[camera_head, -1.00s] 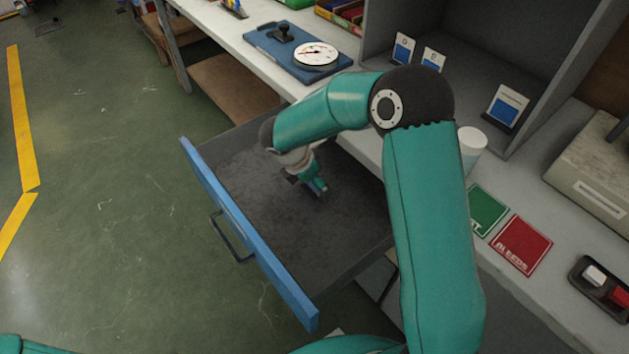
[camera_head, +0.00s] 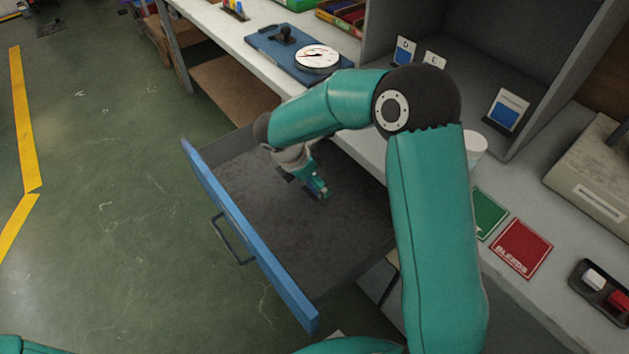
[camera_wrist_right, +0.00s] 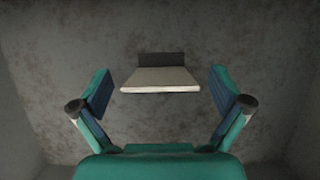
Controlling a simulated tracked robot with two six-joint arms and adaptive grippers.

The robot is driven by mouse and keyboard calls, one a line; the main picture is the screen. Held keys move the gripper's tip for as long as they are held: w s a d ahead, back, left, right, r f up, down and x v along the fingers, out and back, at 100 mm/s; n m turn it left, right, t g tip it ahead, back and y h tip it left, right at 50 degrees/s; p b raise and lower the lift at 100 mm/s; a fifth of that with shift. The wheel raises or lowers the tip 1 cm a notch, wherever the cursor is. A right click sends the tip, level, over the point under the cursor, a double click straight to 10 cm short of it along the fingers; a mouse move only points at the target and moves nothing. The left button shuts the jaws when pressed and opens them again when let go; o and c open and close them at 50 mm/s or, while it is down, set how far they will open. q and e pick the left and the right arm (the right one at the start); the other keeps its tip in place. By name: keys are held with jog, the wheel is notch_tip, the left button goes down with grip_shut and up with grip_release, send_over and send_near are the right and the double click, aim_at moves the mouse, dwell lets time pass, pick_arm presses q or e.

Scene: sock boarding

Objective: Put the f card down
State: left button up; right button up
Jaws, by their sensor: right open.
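My right gripper (camera_head: 318,190) is inside the open drawer, pointing down. In the right wrist view its two fingers (camera_wrist_right: 160,92) are spread apart. A card (camera_wrist_right: 160,80) with a pale face and a dark grey foot is between and beyond the fingertips, with a gap on both sides. It appears to be on the drawer floor. Its letter cannot be read, and I cannot make the card out in the head view. My left gripper is out of view.
The grey drawer has a blue front (camera_head: 250,235). Other cards (camera_head: 404,52) (camera_head: 507,110) stand in the grey cubby. A blue board with a dial (camera_head: 317,57), a white cup (camera_head: 477,147), green (camera_head: 487,212) and red (camera_head: 522,248) cards are on the bench.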

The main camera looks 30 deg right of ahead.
jog(key=p+v, duration=0.1)
jog(key=v, duration=0.8)
jog(key=shift+r, duration=0.2)
